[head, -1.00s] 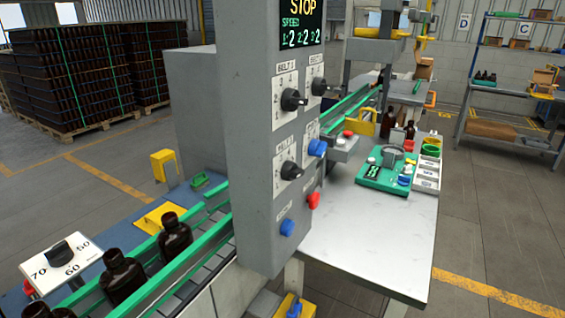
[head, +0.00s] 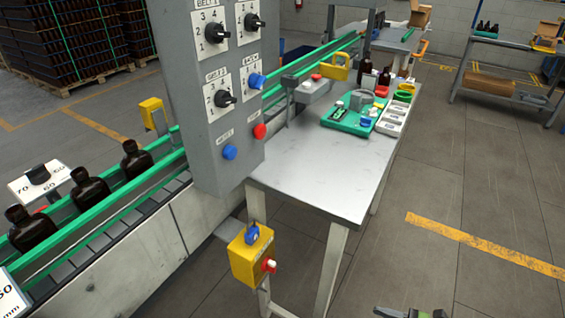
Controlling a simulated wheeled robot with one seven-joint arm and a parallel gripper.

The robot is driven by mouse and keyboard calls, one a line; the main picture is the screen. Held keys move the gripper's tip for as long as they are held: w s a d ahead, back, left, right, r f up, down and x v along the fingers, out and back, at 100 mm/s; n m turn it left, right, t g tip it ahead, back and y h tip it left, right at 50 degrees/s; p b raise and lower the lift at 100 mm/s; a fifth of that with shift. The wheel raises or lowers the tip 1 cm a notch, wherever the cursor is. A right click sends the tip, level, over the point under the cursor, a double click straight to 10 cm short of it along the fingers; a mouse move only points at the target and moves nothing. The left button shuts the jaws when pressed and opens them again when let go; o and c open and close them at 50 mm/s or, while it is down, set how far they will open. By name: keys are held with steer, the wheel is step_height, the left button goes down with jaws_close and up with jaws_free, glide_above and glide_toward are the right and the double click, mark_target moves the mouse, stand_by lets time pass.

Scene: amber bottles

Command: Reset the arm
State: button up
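Amber bottles (head: 88,190) stand upright in a row on the green-railed conveyor (head: 120,215) at the left.
A grey control panel (head: 218,120) with knobs and buttons stands over the conveyor. A yellow switch box (head: 250,260) is on the table's near leg. A green tray (head: 345,122) and white bins (head: 393,118) are on the table. The floor (head: 440,190) at the right is clear.

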steer(key=w+a+r+n+g+h+p, duration=0.1)
steer(key=a+r+n+g+h+p, duration=0.35)
steer(key=r, duration=0.75)
steer(key=w+a+r+n+g+h+p, duration=0.15)
steer(key=r+n+g+h, duration=0.4)
steer(key=r+n, duration=0.55)
steer(key=s+a+r+n+t+h+p, duration=0.1)
steer(key=s+a+r+n+t, duration=0.1)
steer(key=r, duration=0.4)
steer(key=s+a+r+n+t+h+p, duration=0.1)
steer(key=s+a+r+n+t+h, duration=0.1)
steer(key=s+r, duration=0.3)
steer(key=s+a+r+n+t+h+p, duration=0.1)
steer(key=s+a+r+n+t, duration=0.1)
steer(key=r, duration=0.5)
steer(key=shift+s+a+n+t+p, duration=0.4)
steer(key=shift+s+n+t, duration=0.2)
steer(key=shift+s+n, duration=0.35)
steer(key=shift+w, duration=0.15)
